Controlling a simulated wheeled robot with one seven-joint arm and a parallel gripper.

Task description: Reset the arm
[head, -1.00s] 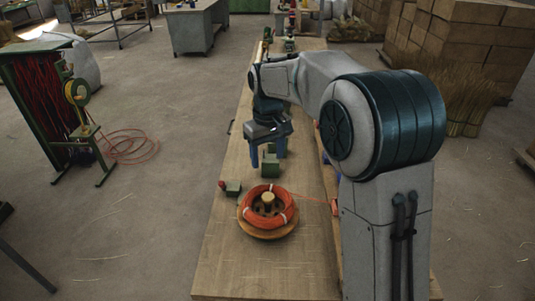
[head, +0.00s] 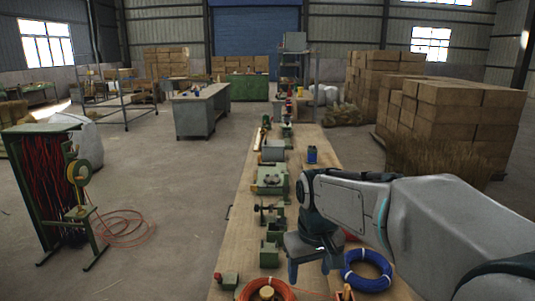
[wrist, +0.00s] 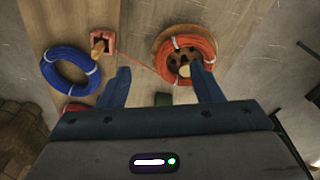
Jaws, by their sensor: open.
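My gripper (head: 308,268) is open and empty above the long wooden workbench (head: 230,212), its two blue fingers apart. It also shows in the wrist view (wrist: 158,82). An orange coil (head: 283,290) on a round wooden spool sits at the near end of the bench, cut off by the lower edge in the head view. In the wrist view the orange coil (wrist: 208,45) lies under the right fingertip. A blue coil (head: 347,272) lies on the bench right of my gripper. It shows at left in the wrist view (wrist: 46,72), apart from the fingers.
Green machines (head: 270,180) and small blocks line the bench. A blue can (head: 312,155) stands farther back. A green rack with red strands (head: 35,185) stands on the floor at left. Open floor lies left of the bench.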

